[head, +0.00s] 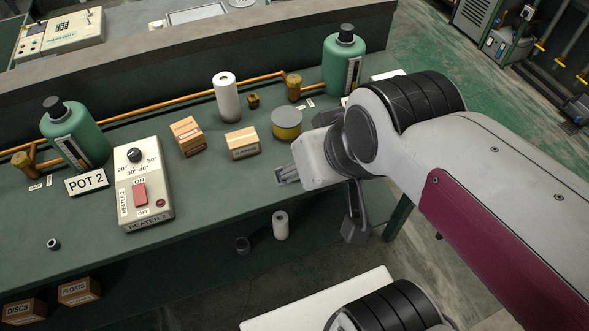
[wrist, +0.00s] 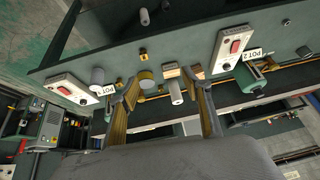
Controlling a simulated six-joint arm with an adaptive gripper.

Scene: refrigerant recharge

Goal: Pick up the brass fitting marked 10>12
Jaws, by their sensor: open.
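No marking 10>12 can be read in either view. A small brass piece (head: 253,100) stands on the green bench beside the white roll (head: 226,97). Another small brass-coloured piece (wrist: 143,54) shows near the bench edge in the wrist view; I cannot tell which, if either, is the marked fitting. My gripper (head: 283,177) is above the front part of the bench, right of the cardboard boxes. In the wrist view my gripper (wrist: 164,84) has its fingers wide apart with nothing held between them.
Two small cardboard boxes (head: 187,136) (head: 242,143) and a yellow-banded tin (head: 287,124) stand mid-bench. A heater box (head: 143,185), green bottles (head: 344,60) (head: 75,132) and copper pipe (head: 190,95) flank them. A small dark ring (head: 53,244) lies front left. The front middle is mostly clear.

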